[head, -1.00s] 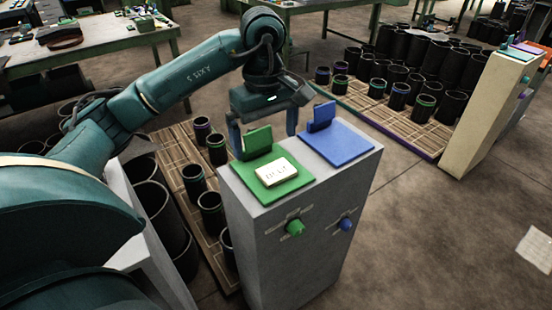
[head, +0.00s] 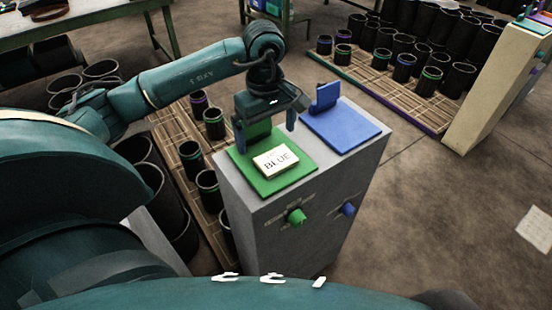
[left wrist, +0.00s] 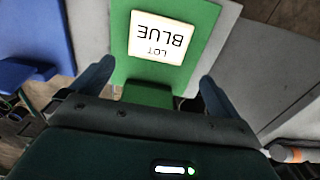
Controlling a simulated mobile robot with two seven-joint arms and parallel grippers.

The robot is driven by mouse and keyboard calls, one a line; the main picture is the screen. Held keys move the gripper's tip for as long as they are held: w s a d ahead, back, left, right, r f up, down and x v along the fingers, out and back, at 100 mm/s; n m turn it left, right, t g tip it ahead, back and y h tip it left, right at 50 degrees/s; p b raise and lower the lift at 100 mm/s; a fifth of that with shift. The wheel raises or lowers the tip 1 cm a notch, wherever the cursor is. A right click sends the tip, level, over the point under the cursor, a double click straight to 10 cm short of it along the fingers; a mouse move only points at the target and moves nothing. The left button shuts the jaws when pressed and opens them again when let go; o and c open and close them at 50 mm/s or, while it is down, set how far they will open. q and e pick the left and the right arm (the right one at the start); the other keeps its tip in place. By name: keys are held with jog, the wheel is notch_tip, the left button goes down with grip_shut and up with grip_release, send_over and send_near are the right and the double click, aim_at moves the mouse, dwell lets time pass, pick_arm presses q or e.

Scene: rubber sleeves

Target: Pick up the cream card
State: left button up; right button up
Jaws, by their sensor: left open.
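The cream card (head: 276,160) lies on the green plate (head: 254,184) on top of a grey pedestal, with "BLUE" printed on it. In the left wrist view the card (left wrist: 161,38) reads "LOT BLUE" upside down, ahead of the fingers. My left gripper (head: 265,130) is open and empty, behind the card and near the plate's upright green back. Its two fingers (left wrist: 150,85) stand wide apart in the left wrist view, with the green upright between them. My right gripper is not seen.
A blue plate (head: 345,132) with a blue upright sits beside the green one. Green (head: 297,216) and blue (head: 348,209) knobs are on the pedestal's front. Black sleeves stand on wooden pallets on both sides. A cream pedestal (head: 497,90) stands at right.

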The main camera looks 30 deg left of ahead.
aim_at(272, 155)
pick_arm(q)
jog(key=f, duration=0.2)
jog(key=d+f+p, duration=0.1)
jog(key=f, duration=0.1)
jog(key=shift+w+d+f, duration=0.1)
jog(key=shift+f, duration=0.55)
jog(key=c, duration=1)
